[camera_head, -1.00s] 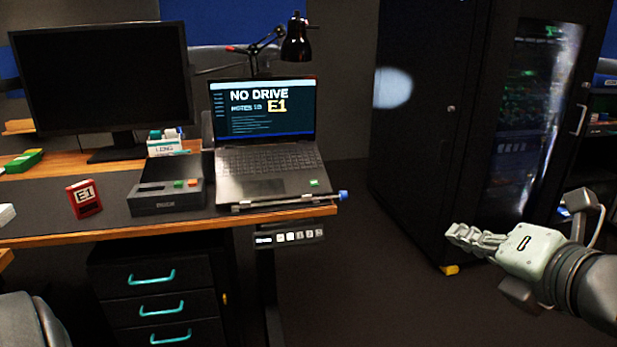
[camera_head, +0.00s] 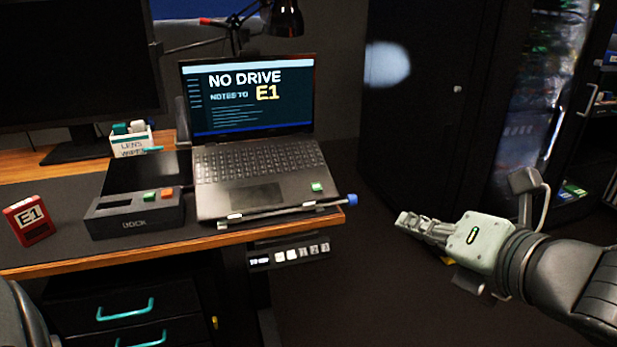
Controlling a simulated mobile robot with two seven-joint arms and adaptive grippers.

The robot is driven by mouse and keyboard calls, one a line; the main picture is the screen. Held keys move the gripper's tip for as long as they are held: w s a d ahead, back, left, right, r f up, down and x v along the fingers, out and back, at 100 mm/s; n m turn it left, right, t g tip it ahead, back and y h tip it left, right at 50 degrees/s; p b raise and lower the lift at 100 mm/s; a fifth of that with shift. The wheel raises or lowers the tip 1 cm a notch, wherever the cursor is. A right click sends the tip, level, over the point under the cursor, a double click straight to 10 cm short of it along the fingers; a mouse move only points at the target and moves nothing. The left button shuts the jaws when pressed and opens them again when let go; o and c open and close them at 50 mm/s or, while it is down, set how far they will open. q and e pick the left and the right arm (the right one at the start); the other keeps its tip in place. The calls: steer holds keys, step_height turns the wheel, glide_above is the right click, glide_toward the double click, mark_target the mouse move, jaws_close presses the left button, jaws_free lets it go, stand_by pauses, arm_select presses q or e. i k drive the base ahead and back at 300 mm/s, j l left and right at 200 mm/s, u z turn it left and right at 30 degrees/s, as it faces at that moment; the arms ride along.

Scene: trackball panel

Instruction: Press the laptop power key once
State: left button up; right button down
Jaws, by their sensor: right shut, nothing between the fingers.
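The open laptop (camera_head: 258,140) stands on the desk, its lit screen reading "NO DRIVE" and "E1". Its keyboard (camera_head: 262,162) faces me; I cannot tell which key is the power key. My right gripper (camera_head: 402,221) is shut and empty, off the right end of the desk, apart from the laptop and pointing left. At the lower left edge only a grey part of my own body shows; my left gripper is not in view.
A black dock (camera_head: 130,222) with orange and green buttons and a red E1 drive (camera_head: 29,220) lie left of the laptop. A lamp (camera_head: 284,18) hangs behind.

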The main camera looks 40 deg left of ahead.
mark_target(315, 186)
steer(key=i+j, duration=0.15)
steer(key=j, duration=0.25)
steer(key=i+j, duration=0.2)
steer(key=j, duration=0.15)
steer(key=i+j, duration=0.15)
steer(key=j, duration=0.25)
